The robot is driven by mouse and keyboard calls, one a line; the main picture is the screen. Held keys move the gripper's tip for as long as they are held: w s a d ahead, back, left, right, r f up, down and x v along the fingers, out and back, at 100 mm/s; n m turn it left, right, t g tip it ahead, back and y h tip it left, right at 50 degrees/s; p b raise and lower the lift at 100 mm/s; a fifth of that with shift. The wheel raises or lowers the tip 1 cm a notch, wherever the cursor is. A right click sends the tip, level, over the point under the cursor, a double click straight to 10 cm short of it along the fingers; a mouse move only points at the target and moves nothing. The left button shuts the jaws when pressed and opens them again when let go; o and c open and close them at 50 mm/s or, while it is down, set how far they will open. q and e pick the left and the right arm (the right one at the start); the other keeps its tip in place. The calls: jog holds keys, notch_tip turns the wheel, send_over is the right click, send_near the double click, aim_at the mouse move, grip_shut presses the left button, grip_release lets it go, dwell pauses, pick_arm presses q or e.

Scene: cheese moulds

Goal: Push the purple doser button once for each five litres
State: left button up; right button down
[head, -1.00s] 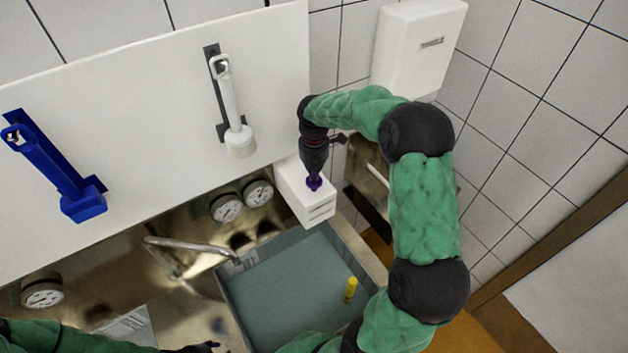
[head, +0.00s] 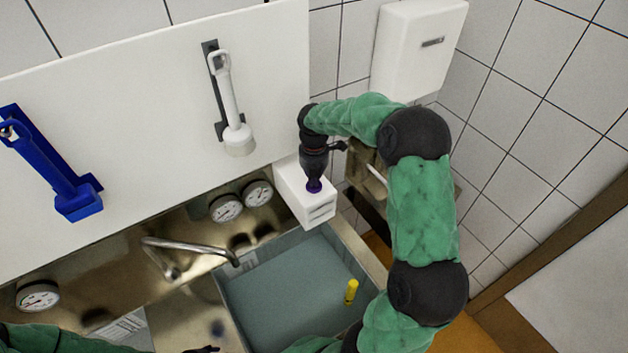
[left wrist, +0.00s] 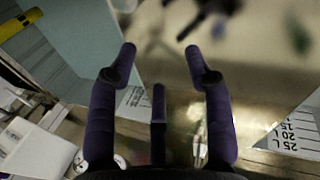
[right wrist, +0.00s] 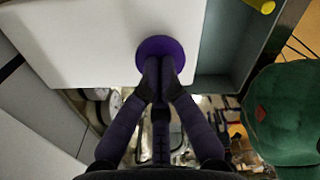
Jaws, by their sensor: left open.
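The purple doser button (head: 314,189) sits on the white doser box (head: 291,194) on the wall above the basin's far corner. It shows as a purple disc in the right wrist view (right wrist: 157,46). My right gripper (head: 313,180) points down at it, its fingertips together (right wrist: 161,80) and over the button's near part. I cannot tell whether they press it. My left gripper (left wrist: 162,52) is open and empty; only a little of it shows at the head view's bottom edge. A litre scale (left wrist: 288,132) with marks including 15, 20 and 25 shows in the left wrist view.
The basin (head: 222,292) holds blue-green liquid, with a yellow stick-like thing (head: 351,291) in it. A metal tap (head: 190,247) reaches toward its left rim. Dial gauges (head: 226,208), a white hanging tool (head: 233,110) and a blue one (head: 52,170) are on the wall.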

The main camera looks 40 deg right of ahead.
pick_arm(q)
jog(key=shift+r, duration=0.1)
pick_arm(e)
jog(key=shift+r+p, duration=2.45)
jog(key=shift+r, duration=1)
pick_arm(q)
notch_tip(320, 180, up, 5)
jog(key=shift+f, duration=0.15)
pick_arm(e)
jog(key=shift+r, duration=0.1)
pick_arm(q)
notch_tip(320, 180, down, 2)
jog(key=shift+f+b, duration=0.2)
jog(key=shift+b, duration=1)
pick_arm(e)
jog(key=shift+f, duration=0.85)
pick_arm(q)
jog(key=shift+f, duration=0.25)
pick_arm(e)
jog(key=shift+f, duration=0.6)
pick_arm(q)
jog(key=shift+f+b, duration=0.15)
jog(key=shift+b, duration=0.25)
pick_arm(e)
jog(key=shift+f, duration=0.2)
